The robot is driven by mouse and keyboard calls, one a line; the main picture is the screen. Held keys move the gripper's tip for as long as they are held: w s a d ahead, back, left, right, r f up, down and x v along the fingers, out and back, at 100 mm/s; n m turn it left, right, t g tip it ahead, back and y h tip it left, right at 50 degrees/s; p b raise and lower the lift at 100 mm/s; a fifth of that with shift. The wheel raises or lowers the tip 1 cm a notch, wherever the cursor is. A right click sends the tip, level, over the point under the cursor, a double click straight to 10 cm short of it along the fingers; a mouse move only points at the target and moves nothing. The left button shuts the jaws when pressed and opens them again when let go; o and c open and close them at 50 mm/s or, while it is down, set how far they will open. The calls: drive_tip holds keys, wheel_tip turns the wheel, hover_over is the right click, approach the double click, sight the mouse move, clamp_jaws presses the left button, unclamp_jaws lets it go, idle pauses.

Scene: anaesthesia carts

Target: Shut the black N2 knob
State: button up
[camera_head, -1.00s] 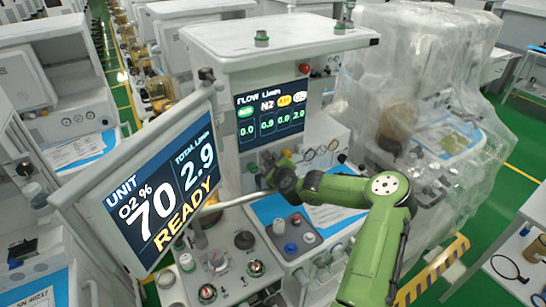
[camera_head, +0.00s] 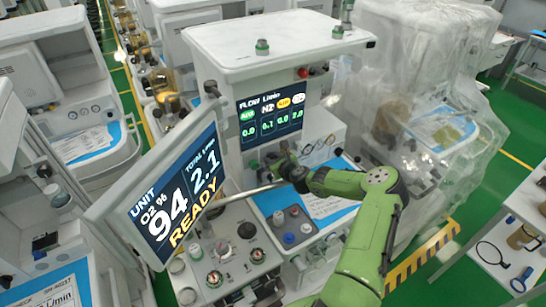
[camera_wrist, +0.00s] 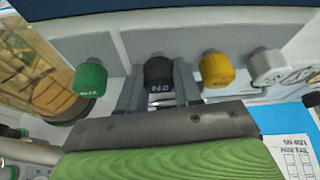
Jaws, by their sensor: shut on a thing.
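The black N2 knob (camera_wrist: 158,73) is in the middle of a row of knobs in the wrist view. My gripper (camera_wrist: 160,85) is around it, with one grey finger on each side, shut on it. In the head view my gripper (camera_head: 284,166) is at the cart's front below the flow screen, and hides the knob there. The flow screen (camera_head: 271,116) shows 0.1 under N2 and 2.0 in the far right column. The tilted unit screen (camera_head: 180,200) reads O2 94 %, total 2.1, READY.
A green knob (camera_wrist: 90,77) is left of the black one; a yellow knob (camera_wrist: 216,69) and a white knob (camera_wrist: 268,66) are to its right. A blue sheet with a paper (camera_wrist: 293,150) lies at the lower right. Plastic-wrapped equipment (camera_head: 430,100) stands right of the cart.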

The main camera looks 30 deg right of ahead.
idle(0.3)
drive_tip(key=o, duration=0.8)
drive_tip(key=shift+c, duration=0.2)
drive_tip(key=b+v, duration=0.1)
drive_tip(key=v, duration=1.4)
drive_tip(key=shift+s, duration=0.35)
drive_tip(key=shift+r, duration=0.15)
